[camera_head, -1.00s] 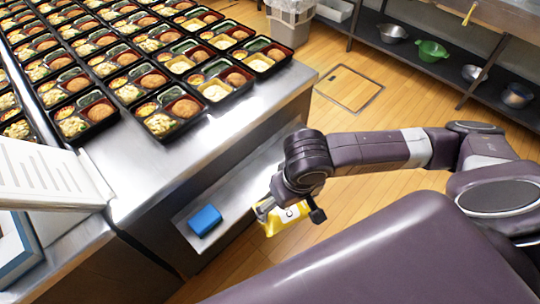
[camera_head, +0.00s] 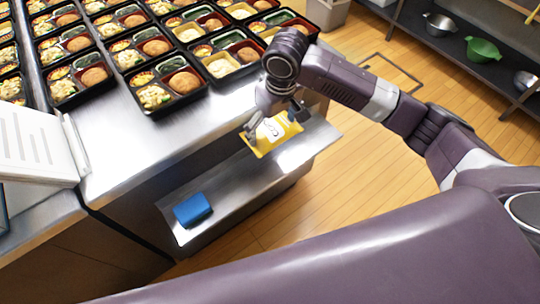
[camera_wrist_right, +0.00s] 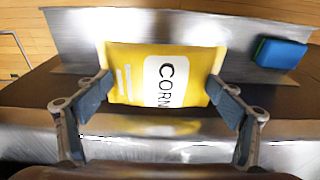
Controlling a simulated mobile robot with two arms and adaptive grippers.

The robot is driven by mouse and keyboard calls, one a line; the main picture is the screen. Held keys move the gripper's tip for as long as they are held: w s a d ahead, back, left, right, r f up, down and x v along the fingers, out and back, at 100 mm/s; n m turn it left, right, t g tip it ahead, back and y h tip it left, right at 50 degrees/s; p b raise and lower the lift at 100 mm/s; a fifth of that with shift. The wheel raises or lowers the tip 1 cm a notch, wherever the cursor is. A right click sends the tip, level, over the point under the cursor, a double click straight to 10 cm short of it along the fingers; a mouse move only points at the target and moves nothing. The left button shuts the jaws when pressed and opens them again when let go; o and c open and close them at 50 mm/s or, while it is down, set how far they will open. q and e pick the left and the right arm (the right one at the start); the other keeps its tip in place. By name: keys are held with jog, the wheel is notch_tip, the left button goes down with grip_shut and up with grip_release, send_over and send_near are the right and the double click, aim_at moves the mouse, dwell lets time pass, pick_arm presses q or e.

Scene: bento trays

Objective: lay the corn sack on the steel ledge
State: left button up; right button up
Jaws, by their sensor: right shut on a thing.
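The yellow corn sack (camera_head: 271,134) is between the fingers of my right gripper (camera_head: 272,122), which is shut on it. In the right wrist view the sack (camera_wrist_right: 163,75) faces me with its CORN label, and the two fingers of the gripper (camera_wrist_right: 160,98) press its left and right sides. The steel ledge (camera_head: 245,180) is a low shelf along the front of the steel counter. The sack appears over the right part of the ledge; I cannot tell whether it touches it. The ledge also shows behind the sack in the wrist view (camera_wrist_right: 80,35). My left gripper is not in view.
A blue block-like object (camera_head: 192,209) lies on the left end of the ledge, and the ledge between it and the sack is bare. Several bento trays (camera_head: 178,101) cover the counter (camera_head: 120,133) above. A shelf with bowls (camera_head: 484,52) stands at the far right.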

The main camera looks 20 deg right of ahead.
notch_tip(320, 180, down, 13)
jog(key=shift+r+b, duration=0.2)
jog(key=shift+b, duration=0.1)
jog(key=shift+f, duration=0.1)
jog(key=o, duration=1.4)
jog(key=shift+c, duration=0.2)
jog(key=r, duration=0.4)
jog(key=s+r, duration=0.1)
jog(key=r, duration=0.3)
jog(key=r+p, duration=0.1)
jog(key=r, duration=0.3)
jog(key=shift+s+d, duration=0.3)
jog(key=shift+s, duration=0.1)
